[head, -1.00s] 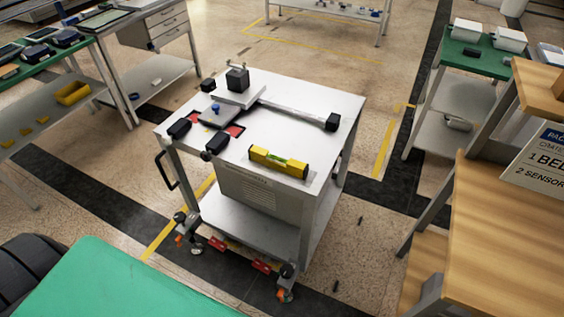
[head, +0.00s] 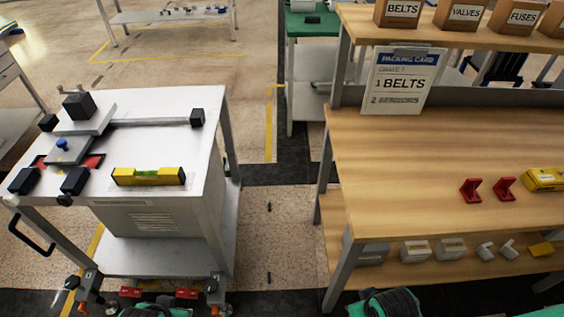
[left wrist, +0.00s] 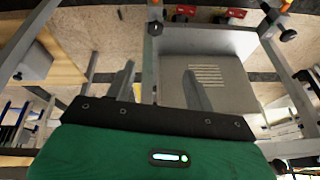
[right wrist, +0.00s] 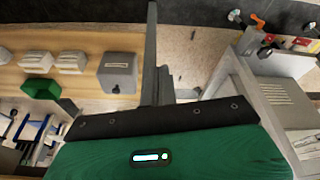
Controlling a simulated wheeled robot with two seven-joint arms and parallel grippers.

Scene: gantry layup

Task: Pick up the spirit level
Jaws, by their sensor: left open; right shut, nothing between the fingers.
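The spirit level (head: 148,176) is yellow with black ends and a green vial. It lies flat near the front edge of the white cart top (head: 200,150), left of centre in the head view. I cannot make it out in either wrist view. My left gripper (left wrist: 157,67) is open and empty, its two fingers apart in front of the cart's grey box. My right gripper (right wrist: 163,72) is shut and empty, in front of a post. In the head view only green arm parts show at the bottom edge, with no fingers, so both grippers are apart from the level.
A clamp fixture (head: 82,118) with a long bar and black knobs takes up the cart's back and left. A wooden packing bench (head: 420,150) stands to the right, with red brackets (head: 488,190) and a packing card (head: 397,80). A floor gap (head: 275,215) separates cart and bench.

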